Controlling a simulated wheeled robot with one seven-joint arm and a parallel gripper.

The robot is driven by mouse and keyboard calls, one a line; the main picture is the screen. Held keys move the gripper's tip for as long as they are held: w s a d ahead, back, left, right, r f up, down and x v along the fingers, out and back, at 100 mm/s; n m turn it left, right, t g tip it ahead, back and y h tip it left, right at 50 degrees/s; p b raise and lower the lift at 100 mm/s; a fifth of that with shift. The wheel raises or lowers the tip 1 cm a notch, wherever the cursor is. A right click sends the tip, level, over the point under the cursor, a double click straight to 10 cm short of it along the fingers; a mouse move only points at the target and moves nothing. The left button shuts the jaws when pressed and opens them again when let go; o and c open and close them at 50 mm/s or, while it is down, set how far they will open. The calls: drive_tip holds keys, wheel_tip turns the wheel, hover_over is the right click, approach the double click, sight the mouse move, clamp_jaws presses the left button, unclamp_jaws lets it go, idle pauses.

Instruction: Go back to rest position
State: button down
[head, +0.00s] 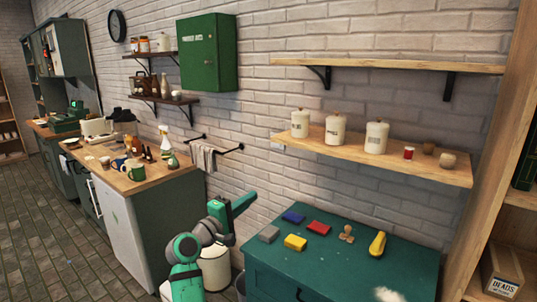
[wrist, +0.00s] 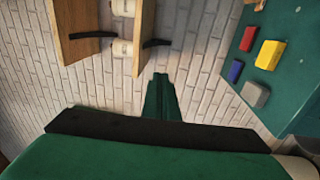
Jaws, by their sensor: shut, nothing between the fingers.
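My gripper (head: 246,201) is raised in front of the brick wall, left of the green cabinet (head: 340,252), and touches nothing. In the wrist view its dark green fingers (wrist: 161,80) are together, with nothing between them. On the cabinet top are a grey block (head: 268,234), a blue block (head: 293,217), a yellow block (head: 295,242), a red block (head: 319,227), a wooden stamp (head: 347,233) and a yellow tool-like item (head: 377,243). The grey block (wrist: 255,94) and yellow block (wrist: 270,54) also show in the wrist view.
A wooden wall shelf (head: 400,158) with white canisters hangs above the cabinet. A counter (head: 130,180) with mugs and bottles stands at the left. A white bin (head: 215,268) is behind my arm. A tall bookcase (head: 480,180) bounds the right. Open floor lies at lower left.

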wheel_tip(320, 180, down, 13)
drive_tip(key=s+d+n+y, duration=0.1)
drive_tip(key=s+y, duration=0.2)
drive_tip(key=s+d+f+y, duration=0.1)
drive_tip(key=s+f+y, duration=0.2)
drive_tip(key=s+f, duration=0.85)
drive_tip(key=s+d+f+y, duration=0.25)
drive_tip(key=s+f, duration=0.65)
drive_tip(key=f, duration=0.5)
drive_tip(key=s+f+m+y, duration=0.1)
drive_tip(key=s+f+m, duration=0.1)
drive_tip(key=s, duration=0.9)
drive_tip(key=s+f+m+y, duration=0.2)
drive_tip(key=s+m, duration=0.1)
drive_tip(key=s, duration=0.7)
drive_tip(key=s+r+m, duration=0.3)
drive_tip(key=s+r, duration=0.2)
drive_tip(key=s, duration=0.4)
drive_tip(key=s+d+r+m, duration=0.1)
drive_tip(key=s+r+m, duration=0.2)
drive_tip(key=s, duration=0.7)
wheel_tip(320, 180, up, 2)
drive_tip(key=shift+d+r+m, duration=0.1)
drive_tip(key=shift+d+m, duration=0.2)
drive_tip(key=shift+m, duration=0.1)
